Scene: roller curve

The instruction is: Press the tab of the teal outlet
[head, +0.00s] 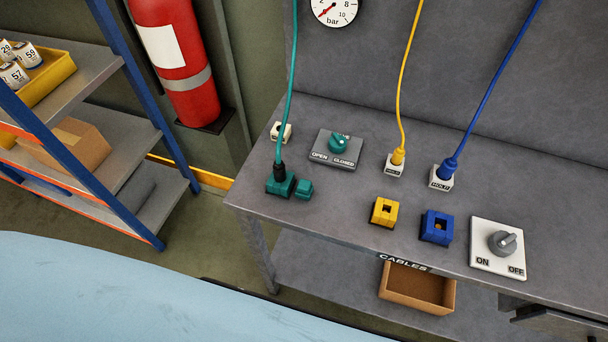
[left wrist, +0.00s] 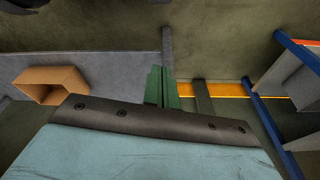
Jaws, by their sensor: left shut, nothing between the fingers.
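The teal outlet (head: 273,187) stands near the left front corner of the grey bench in the head view. A teal cable (head: 289,90) hangs down to it and ends in a dark plug (head: 279,169) seated in its top. A smaller teal block (head: 304,189), which looks like the tab, sits at its right side. My left gripper (left wrist: 160,70) shows only in the left wrist view, its green fingers shut together and empty. It points toward the floor and bench leg, and the outlet is not in that view. My right gripper is not in view.
A teal OPEN/CLOSED knob (head: 339,144) and a small white holder (head: 281,132) stand behind the outlet. Yellow (head: 384,212) and blue (head: 436,228) outlets and an ON/OFF switch (head: 502,243) lie to the right. A shelf (head: 100,62) and fire extinguisher (head: 177,60) are at left.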

